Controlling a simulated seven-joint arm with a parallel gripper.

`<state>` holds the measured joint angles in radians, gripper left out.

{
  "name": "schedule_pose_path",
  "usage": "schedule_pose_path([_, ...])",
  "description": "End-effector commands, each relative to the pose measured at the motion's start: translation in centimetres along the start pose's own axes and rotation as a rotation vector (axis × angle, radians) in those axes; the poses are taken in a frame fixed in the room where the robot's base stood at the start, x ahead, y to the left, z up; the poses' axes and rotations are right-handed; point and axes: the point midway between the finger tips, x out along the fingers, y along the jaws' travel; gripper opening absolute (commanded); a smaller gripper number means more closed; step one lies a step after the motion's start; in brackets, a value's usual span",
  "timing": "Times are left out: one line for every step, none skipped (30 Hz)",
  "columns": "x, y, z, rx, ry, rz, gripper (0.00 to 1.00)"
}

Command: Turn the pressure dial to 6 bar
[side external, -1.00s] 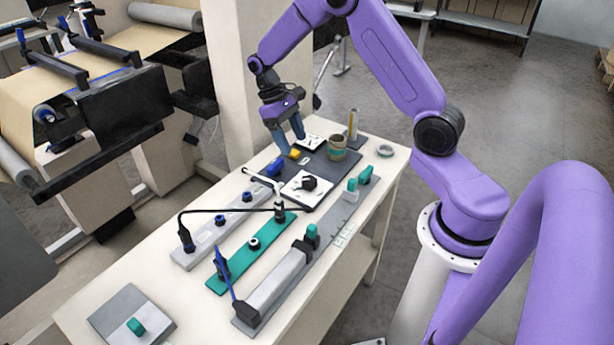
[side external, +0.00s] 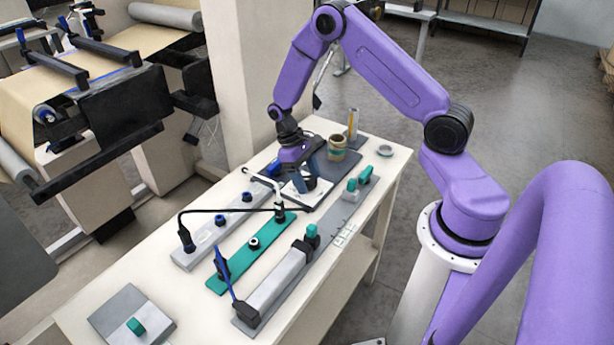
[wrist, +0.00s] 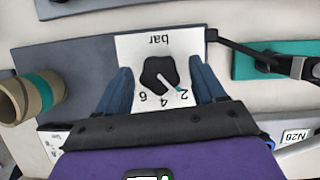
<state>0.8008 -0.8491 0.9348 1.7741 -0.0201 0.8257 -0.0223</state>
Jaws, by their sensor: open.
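The pressure dial is a black lobed knob (wrist: 158,73) on a white plate (wrist: 128,50) marked "bar", with 2, 4 and 6 upside down in the wrist view. A pale pointer line on the knob aims at a small green mark beside the 2. My gripper (wrist: 160,70) is open, one blue finger on each side of the knob; I cannot tell whether either touches it. In the side view my gripper (side external: 308,182) is low over the white plate (side external: 319,192), and its fingers partly hide the knob.
A brown cup with a green band (side external: 337,148) stands close behind the dial; it also shows in the wrist view (wrist: 32,97). A black lever (wrist: 238,50) lies close beside the plate. A teal strip (side external: 250,254) and a grey rail (side external: 275,285) lie nearer the camera.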

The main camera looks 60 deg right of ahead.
Motion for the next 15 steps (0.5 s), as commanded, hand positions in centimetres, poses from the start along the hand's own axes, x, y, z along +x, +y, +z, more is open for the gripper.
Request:
schedule_pose_path([-0.01,0.0,0.0,0.0,0.0,0.0,0.69])
schedule_pose_path([-0.01,0.0,0.0,0.0,0.0,0.0,0.69])
schedule_pose_path([-0.02,0.0,0.0,0.0,0.0,0.0,0.69])
schedule_pose_path([-0.02,0.0,0.0,0.0,0.0,0.0,0.59])
schedule_pose_path([-0.03,0.0,0.0,0.0,0.0,0.0,0.49])
schedule_pose_path([-0.03,0.0,0.0,0.0,0.0,0.0,0.36])
schedule_pose_path([-0.04,0.0,-0.01,0.0,0.0,0.0,0.27])
schedule_pose_path([-0.04,0.0,-0.01,0.0,0.0,0.0,0.17])
schedule_pose_path([-0.04,0.0,-0.01,0.0,0.0,0.0,0.13])
schedule_pose_path([-0.05,0.0,-0.01,0.0,0.0,0.0,0.13])
schedule_pose_path([-0.05,0.0,-0.01,0.0,0.0,0.0,0.13])
schedule_pose_path([-0.05,-0.01,-0.01,0.0,0.0,0.0,0.13])
schedule_pose_path([-0.06,-0.01,-0.01,0.001,0.0,-0.001,0.14])
schedule_pose_path([-0.06,-0.01,-0.02,0.003,0.0,-0.002,0.14])
schedule_pose_path([-0.07,-0.01,-0.02,0.007,0.0,-0.003,0.14])
